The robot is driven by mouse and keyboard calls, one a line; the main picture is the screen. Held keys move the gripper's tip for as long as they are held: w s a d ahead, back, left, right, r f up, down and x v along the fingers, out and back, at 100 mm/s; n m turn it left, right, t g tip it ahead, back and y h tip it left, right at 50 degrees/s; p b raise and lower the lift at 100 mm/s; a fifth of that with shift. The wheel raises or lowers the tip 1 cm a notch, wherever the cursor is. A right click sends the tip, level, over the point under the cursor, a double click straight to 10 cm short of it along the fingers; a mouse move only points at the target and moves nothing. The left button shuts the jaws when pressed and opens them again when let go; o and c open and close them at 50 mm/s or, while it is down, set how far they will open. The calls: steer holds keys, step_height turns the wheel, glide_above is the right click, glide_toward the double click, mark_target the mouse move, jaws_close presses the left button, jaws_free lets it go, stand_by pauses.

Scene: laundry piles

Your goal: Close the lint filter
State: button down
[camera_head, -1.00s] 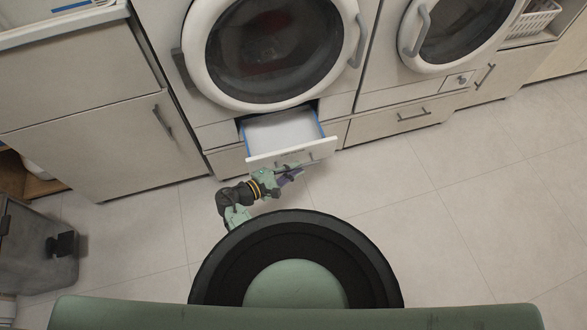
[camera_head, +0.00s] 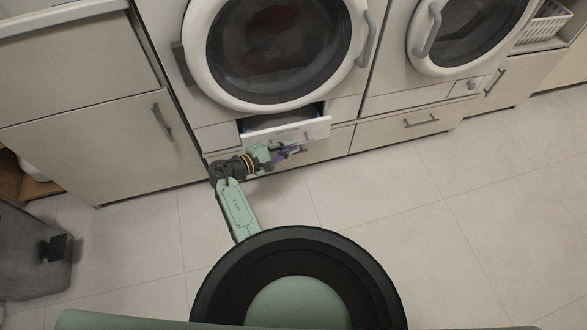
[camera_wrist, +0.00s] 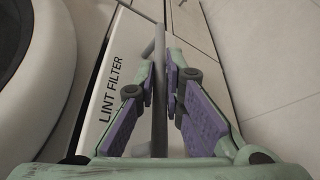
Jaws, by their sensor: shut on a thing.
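The lint filter (camera_head: 317,130) is a white drawer below the left machine's round door. It stands partly out, with a short strip of its inside showing behind the front in the head view. Its front, lettered "LINT FILTER", also shows in the wrist view (camera_wrist: 116,75). A grey bar handle (camera_wrist: 159,115) runs along that front. My gripper (camera_head: 290,150) is at the drawer front in the head view. In the wrist view my gripper (camera_wrist: 165,95) has its purple-padded fingers on both sides of the handle, shut on it.
The left machine's round door (camera_head: 278,50) is shut above the drawer. A lower panel with a handle (camera_head: 420,122) is to the right. A cabinet (camera_head: 100,150) stands at the left, and a grey bin (camera_head: 35,240) at the lower left. The tiled floor (camera_head: 450,220) is clear at right.

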mark_target(249, 141)
steer(key=w+b, duration=0.1)
steer(key=w, duration=0.1)
steer(key=w+a+b, duration=0.1)
steer(key=w, duration=0.1)
steer(key=w+a+f+b, duration=0.1)
steer(key=w+b, duration=0.1)
steer(key=shift+w, duration=0.25)
steer(key=shift+w+a+r+b, duration=0.15)
steer(key=shift+w, duration=0.2)
steer(key=shift+w+a+r+b, duration=0.1)
steer(key=shift+w+b, duration=0.05)
steer(key=shift+w, duration=0.2)
steer(key=c, duration=1.7)
jaws_free()
steer(key=shift+a+r, duration=0.1)
steer(key=v, duration=1.1)
steer(key=shift+s+a+r, duration=0.1)
steer(key=shift+s+a, duration=0.15)
steer(key=shift+a, duration=0.05)
